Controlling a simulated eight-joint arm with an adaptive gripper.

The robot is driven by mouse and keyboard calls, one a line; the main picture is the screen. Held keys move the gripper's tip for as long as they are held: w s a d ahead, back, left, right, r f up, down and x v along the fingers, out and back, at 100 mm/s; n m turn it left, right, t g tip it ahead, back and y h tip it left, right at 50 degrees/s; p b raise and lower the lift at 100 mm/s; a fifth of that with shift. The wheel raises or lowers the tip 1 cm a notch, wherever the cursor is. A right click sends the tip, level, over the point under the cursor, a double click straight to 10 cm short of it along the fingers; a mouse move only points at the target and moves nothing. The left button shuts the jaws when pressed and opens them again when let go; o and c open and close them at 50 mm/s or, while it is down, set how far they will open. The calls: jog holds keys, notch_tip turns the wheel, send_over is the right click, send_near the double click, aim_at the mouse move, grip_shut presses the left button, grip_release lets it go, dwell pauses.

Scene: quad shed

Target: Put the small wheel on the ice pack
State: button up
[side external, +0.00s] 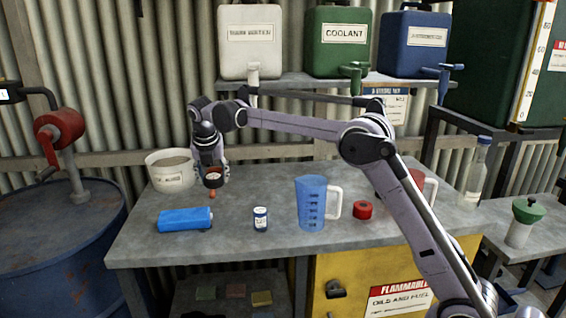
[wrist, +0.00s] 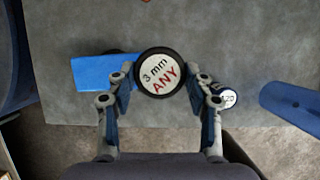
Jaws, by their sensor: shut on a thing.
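The small wheel (wrist: 160,72) is a round, wheel-like thing with a black rim and a white face lettered "3 mm ANY". My gripper (wrist: 163,84) is shut on it, with one finger on each side. In the side view my gripper (side external: 212,168) points down and holds the wheel (side external: 213,179) above the bench; an orange tip shows under it. The ice pack (side external: 185,219) is a blue slab lying flat on the bench, in front and left of the wheel. In the wrist view the wheel hides part of the ice pack (wrist: 95,72) at its right end.
A white pot (side external: 169,172) stands behind the ice pack, close to my gripper. A small labelled bottle (side external: 260,219), a blue jug (side external: 312,205) and a red round thing (side external: 362,210) stand to the right. The bench (side external: 160,249) is clear in front of the ice pack.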

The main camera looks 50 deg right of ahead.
jog(key=w+a+f, duration=0.1)
jog(key=a, duration=0.1)
jog(key=w+a+f, duration=0.1)
jog(key=f, duration=0.1)
jog(key=w+a+f, duration=0.1)
jog(key=a, duration=0.1)
jog(key=shift+w+a+f, duration=0.15)
jog(key=shift+w+a, duration=0.05)
jog(key=shift+a, duration=0.15)
jog(key=shift+f, duration=1.9)
jog(key=shift+f, duration=0.15)
jog(key=o, duration=1.2)
